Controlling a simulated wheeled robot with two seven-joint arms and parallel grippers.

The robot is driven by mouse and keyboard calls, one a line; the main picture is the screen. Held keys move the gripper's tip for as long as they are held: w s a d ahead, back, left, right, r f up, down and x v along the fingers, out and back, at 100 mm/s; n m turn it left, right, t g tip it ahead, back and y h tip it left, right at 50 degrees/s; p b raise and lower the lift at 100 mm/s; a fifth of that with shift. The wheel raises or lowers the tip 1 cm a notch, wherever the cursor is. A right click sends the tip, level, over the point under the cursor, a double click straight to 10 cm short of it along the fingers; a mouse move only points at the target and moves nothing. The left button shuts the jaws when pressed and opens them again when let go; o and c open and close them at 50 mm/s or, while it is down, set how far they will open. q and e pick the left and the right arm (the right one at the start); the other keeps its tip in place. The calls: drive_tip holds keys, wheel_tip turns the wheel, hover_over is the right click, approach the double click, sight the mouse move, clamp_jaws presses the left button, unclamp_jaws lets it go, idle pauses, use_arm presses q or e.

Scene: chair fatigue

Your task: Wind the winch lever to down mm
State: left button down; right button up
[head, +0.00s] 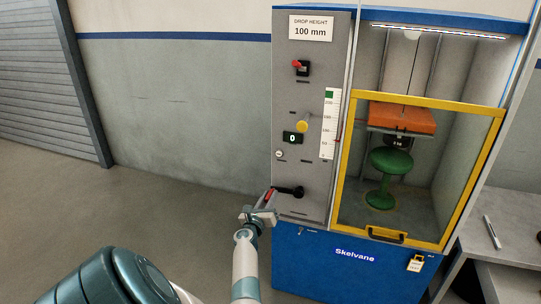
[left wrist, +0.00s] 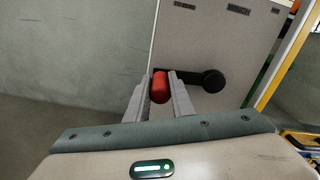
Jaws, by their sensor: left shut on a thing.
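The winch lever (head: 288,191) is a black crank low on the grey panel of the machine, with its arm pointing left to a red grip. In the left wrist view, the red grip (left wrist: 160,87) sits between the two fingers of my left gripper (left wrist: 160,97), and the black crank arm and round hub (left wrist: 212,80) extend to the right. My left gripper also shows in the head view (head: 264,203), shut on the red grip. A scale (head: 329,124) with a red pointer stands on the panel. A sign (head: 311,28) reads "DROP HEIGHT 100 mm". My right gripper is out of view.
A yellow-framed guard door (head: 349,160) covers the chamber, with an orange weight (head: 402,118) hanging above a green stool (head: 388,175). The panel has a red switch (head: 299,65), a yellow knob (head: 303,125) and a counter (head: 292,138) showing 0. A grey table stands at right; floor at left is clear.

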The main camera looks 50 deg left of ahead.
use_arm(q)
drive_tip(key=w+d+f+n, duration=0.5)
drive_tip(key=d+f+n, duration=0.3)
drive_tip(key=n, duration=0.9)
drive_tip(key=shift+d+f+b, duration=0.3)
drive_tip(key=shift+f+b, duration=0.05)
drive_tip(key=shift+f, duration=0.55)
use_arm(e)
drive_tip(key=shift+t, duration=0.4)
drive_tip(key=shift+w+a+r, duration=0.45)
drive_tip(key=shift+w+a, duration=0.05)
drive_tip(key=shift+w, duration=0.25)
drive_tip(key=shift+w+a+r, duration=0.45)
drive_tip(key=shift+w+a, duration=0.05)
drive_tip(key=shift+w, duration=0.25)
use_arm(q)
drive_tip(key=shift+w, duration=0.15)
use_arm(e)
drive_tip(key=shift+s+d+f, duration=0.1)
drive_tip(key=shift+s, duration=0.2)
use_arm(q)
drive_tip(key=c, duration=1.6)
unclamp_jaws()
drive_tip(key=shift+o, duration=0.3)
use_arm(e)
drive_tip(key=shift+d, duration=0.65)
